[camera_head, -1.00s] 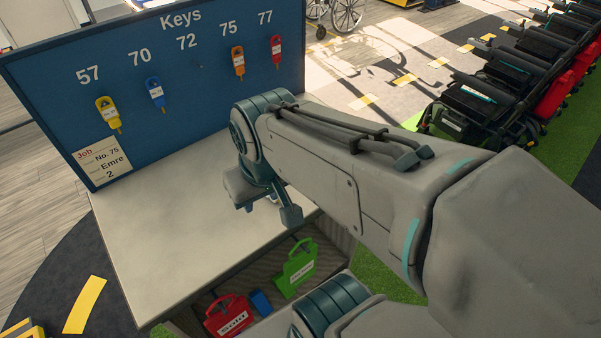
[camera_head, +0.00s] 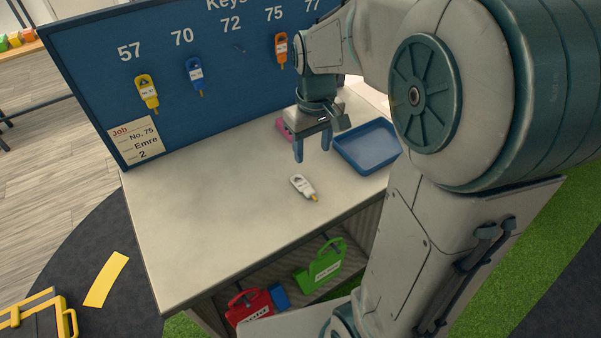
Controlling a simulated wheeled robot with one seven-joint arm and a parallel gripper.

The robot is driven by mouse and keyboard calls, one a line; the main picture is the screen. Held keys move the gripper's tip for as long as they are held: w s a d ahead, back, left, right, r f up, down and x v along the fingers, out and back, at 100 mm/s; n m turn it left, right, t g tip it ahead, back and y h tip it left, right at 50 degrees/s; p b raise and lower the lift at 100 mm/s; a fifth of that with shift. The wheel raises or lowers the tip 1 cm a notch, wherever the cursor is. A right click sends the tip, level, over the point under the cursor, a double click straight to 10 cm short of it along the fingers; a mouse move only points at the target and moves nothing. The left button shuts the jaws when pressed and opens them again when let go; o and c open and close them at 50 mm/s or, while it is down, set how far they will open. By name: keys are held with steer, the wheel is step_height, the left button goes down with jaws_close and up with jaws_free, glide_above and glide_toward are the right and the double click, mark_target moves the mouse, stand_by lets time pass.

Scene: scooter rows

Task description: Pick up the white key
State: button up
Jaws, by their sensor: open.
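The white key (camera_head: 302,187) lies on the pale table top (camera_head: 200,220), its yellowish tip pointing down and to the right. My gripper (camera_head: 312,158) is above the table, just behind and above the white key in the picture. Its two blue fingers point down, are apart and hold nothing. The gripper and the key look apart; the exact height between them is hard to tell.
The key board (camera_head: 100,60) carries a yellow key (camera_head: 147,92), a blue key (camera_head: 195,75) and an orange key (camera_head: 281,48). Red (camera_head: 250,304) and green (camera_head: 321,268) cases stand on the shelf below.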

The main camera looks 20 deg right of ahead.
glide_above(308, 190)
steer(key=f, duration=0.9)
steer(key=shift+d, duration=0.25)
steer(key=shift+a+f+p, duration=0.2)
steer(key=shift+f+p, duration=0.35)
steer(key=shift+f, duration=2.05)
steer(key=c, duration=0.9)
